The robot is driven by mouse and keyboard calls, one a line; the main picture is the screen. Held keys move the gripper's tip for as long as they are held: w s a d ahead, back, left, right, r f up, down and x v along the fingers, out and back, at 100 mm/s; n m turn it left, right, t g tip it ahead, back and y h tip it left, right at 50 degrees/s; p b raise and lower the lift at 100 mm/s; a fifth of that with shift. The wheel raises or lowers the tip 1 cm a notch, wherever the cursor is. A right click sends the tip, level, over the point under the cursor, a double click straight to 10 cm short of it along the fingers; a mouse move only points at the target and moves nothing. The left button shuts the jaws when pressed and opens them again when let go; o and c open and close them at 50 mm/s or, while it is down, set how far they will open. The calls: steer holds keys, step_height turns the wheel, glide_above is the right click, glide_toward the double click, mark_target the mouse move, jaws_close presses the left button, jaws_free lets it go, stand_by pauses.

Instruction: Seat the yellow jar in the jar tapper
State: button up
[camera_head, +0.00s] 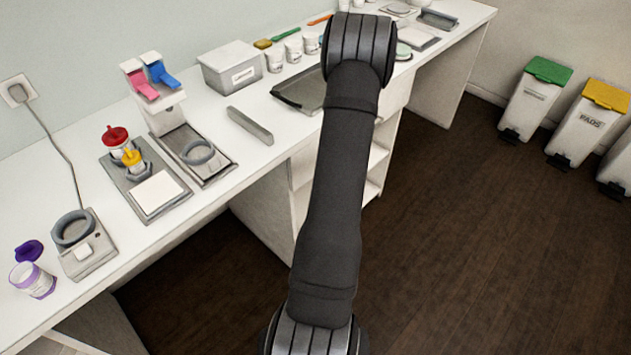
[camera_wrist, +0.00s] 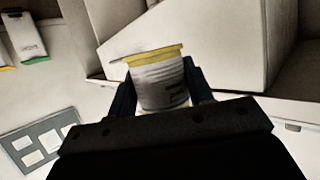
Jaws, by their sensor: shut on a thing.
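The yellow jar (camera_wrist: 163,85), pale with a yellow rim and dark print on its side, shows in the wrist view. My gripper (camera_wrist: 158,72) is shut on it, with a dark finger on each side. The jar tapper appears to be the grey corded device (camera_head: 88,258) with a dark ring on top, at the left of the counter in the head view. Its ring looks empty. In the head view my arm hides the gripper and the held jar. The wrist view does not show the tapper clearly.
A purple-banded jar (camera_head: 36,281) and a purple lid (camera_head: 28,250) stand close left of the device. A holder (camera_head: 115,165) with red and yellow knobbed pieces and a dispenser (camera_head: 158,105) with pink and blue levers stand to its right. A power cord (camera_head: 55,148) runs down to it.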

steer(key=w+r+n+y, duration=0.1)
steer(key=w+r, duration=0.4)
steer(key=r, duration=0.3)
steer(key=w+r+n+y, duration=0.1)
steer(key=w+r, duration=0.4)
steer(key=r, duration=0.3)
steer(key=s+a+r+n+g+y, duration=0.1)
steer(key=a+r+n+y, duration=0.15)
steer(key=a, duration=0.65)
steer(key=s+a+r+n+g+y, duration=0.1)
steer(key=a+r+n+y, duration=0.2)
steer(key=a, duration=0.6)
steer(key=n+g+y, duration=0.5)
steer(key=n+g, duration=1)
steer(key=g, duration=0.1)
glide_above(77, 229)
steer(key=shift+a, duration=0.1)
steer(key=shift+f, duration=2.55)
